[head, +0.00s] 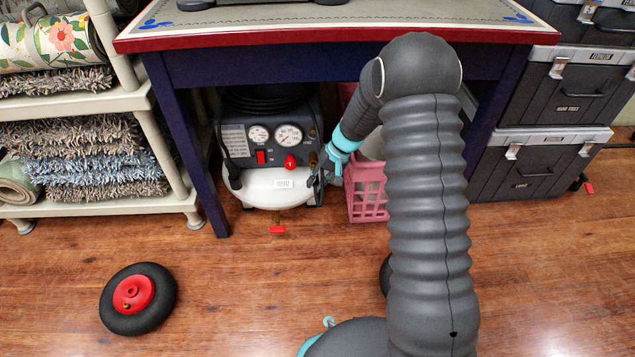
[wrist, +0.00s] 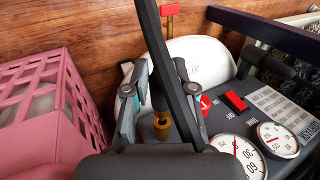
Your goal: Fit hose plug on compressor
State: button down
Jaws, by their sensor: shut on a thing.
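The compressor (head: 270,150) stands under the table, with a dark panel, two gauges, a red switch, a red knob and a white tank. In the wrist view its panel (wrist: 225,118) fills the lower right. My gripper (head: 322,176) is at the panel's right side, over the tank's edge. In the wrist view my gripper (wrist: 160,66) is shut on what looks like the plug end of a black hose (wrist: 155,40). The plug itself is hidden. A brass fitting (wrist: 162,121) shows between my fingers, close to the panel. I cannot tell whether plug and fitting touch.
A pink crate (head: 366,196) stands right beside the compressor, close to my gripper; it also shows in the wrist view (wrist: 40,90). The table (head: 340,66) is overhead. Toolboxes (head: 540,165) stand right, a shelf (head: 110,210) left. A wheel (head: 138,298) lies on open floor.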

jog(key=shift+w, duration=1.1)
jog(key=c, duration=0.9)
grip_release()
jog(key=shift+s, duration=0.1)
